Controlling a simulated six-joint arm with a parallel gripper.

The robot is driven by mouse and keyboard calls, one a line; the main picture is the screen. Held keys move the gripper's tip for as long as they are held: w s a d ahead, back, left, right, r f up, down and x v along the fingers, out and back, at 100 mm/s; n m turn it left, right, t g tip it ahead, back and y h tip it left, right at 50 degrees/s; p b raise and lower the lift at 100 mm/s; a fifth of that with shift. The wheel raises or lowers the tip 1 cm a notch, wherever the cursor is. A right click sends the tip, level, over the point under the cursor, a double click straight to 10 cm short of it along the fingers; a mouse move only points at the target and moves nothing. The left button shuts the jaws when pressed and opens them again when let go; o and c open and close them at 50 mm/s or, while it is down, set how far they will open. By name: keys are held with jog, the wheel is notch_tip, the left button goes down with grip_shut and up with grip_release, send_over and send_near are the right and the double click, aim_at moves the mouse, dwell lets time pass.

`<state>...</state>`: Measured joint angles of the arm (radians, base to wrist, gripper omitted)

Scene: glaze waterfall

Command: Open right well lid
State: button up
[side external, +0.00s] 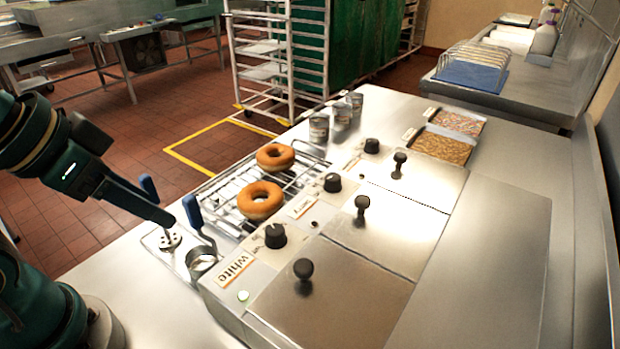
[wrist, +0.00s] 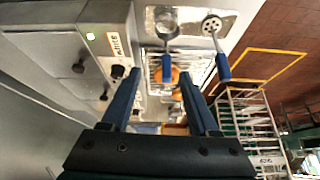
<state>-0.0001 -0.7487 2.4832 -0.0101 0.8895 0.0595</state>
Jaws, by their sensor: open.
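Three flat steel well lids lie closed in a row on the counter unit. The near lid (side external: 335,300) has a black knob (side external: 304,268) and sits beside the "white" label. The middle lid (side external: 385,235) and far lid (side external: 415,180) have similar knobs. I cannot tell which the task calls right. In the wrist view, two lid knobs, one nearer (wrist: 78,68) and one farther (wrist: 104,92), show at left. My gripper (side external: 168,218) is open and empty, left of the lids, over the tools. Its blue fingers (wrist: 160,74) show apart in the wrist view, with nothing held.
A ring-ended tool (side external: 192,210) and a perforated tool (side external: 150,188), both blue-handled, stand near my gripper. Doughnuts (side external: 260,198) sit on a wire rack. Dials (side external: 275,236) line the unit's front edge. Cups (side external: 319,127) and topping trays (side external: 442,147) stand beyond.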

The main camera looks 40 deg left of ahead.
jog(key=w+d+r+m, duration=0.2)
jog(key=w, duration=0.1)
jog(key=m+g+h, duration=0.3)
jog(key=m, duration=0.3)
send_over(304, 265)
jog(key=s+a, duration=0.2)
notch_tip(304, 265, down, 3)
jog(key=shift+w+a+r, duration=0.1)
jog(key=shift+w, duration=0.05)
jog(key=shift+d+f, duration=0.2)
jog(key=shift+f, duration=0.15)
jog(key=shift+x, duration=2.25)
grip_shut()
